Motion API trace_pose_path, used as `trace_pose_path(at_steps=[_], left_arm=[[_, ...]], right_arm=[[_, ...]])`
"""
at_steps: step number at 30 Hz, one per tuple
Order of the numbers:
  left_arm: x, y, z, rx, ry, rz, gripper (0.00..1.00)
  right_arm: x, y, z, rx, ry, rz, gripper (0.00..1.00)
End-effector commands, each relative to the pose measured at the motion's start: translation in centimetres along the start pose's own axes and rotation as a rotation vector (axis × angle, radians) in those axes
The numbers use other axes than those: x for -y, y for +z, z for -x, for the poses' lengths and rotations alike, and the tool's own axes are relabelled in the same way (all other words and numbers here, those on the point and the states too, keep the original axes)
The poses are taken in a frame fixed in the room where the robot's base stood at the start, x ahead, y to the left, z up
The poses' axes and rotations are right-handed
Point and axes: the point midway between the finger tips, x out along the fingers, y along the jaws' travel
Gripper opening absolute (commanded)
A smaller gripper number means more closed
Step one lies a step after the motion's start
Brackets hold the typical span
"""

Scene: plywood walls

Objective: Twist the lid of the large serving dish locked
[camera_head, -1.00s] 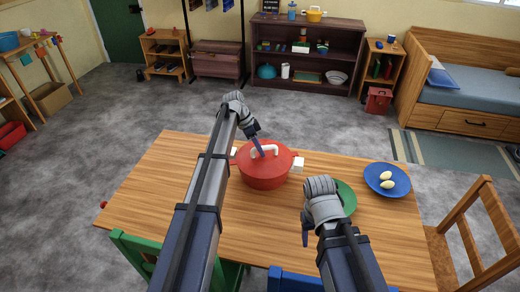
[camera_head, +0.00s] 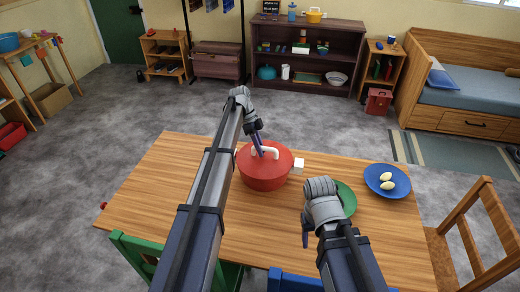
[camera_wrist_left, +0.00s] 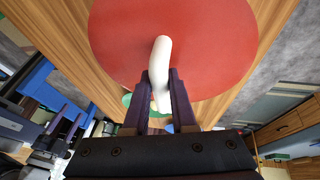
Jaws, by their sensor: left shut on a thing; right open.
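My left gripper (camera_head: 259,152) reaches down to the lid from behind and is shut on the white handle. In the left wrist view the two fingers (camera_wrist_left: 160,95) lie either side of the handle (camera_wrist_left: 160,65), over the red lid (camera_wrist_left: 215,40). My right gripper (camera_head: 305,228) is open and empty above the table, beside the green plate.
A green plate (camera_head: 347,198) lies partly behind my right gripper. A blue plate (camera_head: 373,187) with two egg-like things (camera_head: 387,181) is at the table's right. The table's left part (camera_head: 160,185) is clear. Chairs stand along the near side and at the right (camera_head: 470,235).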

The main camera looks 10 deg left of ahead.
Motion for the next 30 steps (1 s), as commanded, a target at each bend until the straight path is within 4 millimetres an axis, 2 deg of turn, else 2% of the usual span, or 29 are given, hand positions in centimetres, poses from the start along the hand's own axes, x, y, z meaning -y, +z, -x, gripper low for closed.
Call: trace_pose_path(at_steps=[7, 8, 17, 25, 30], left_arm=[[-0.07, 0.06, -0.01, 0.0, -0.001, 0.002, 0.0], [-0.07, 0.06, -0.01, 0.0, -0.001, 0.002, 0.26], [-0.05, 0.05, 0.0, 0.0, -0.001, 0.003, 0.59], [-0.05, 0.04, 0.05, 0.0, -0.002, 0.003, 0.59], [-0.06, -0.03, 0.76, 0.0, -0.002, 0.004, 0.59]], right_arm=[[0.0, 0.0, -0.01, 0.0, 0.0, 0.0, 0.59], [0.0, 0.0, -0.01, 0.0, 0.0, 0.0, 0.59], [0.0, 0.0, -0.01, 0.0, 0.0, 0.0, 0.59], [0.0, 0.0, 0.05, 0.0, 0.0, 0.0, 0.59], [-0.07, 0.04, 0.71, 0.0, 0.0, 0.0, 0.59]])
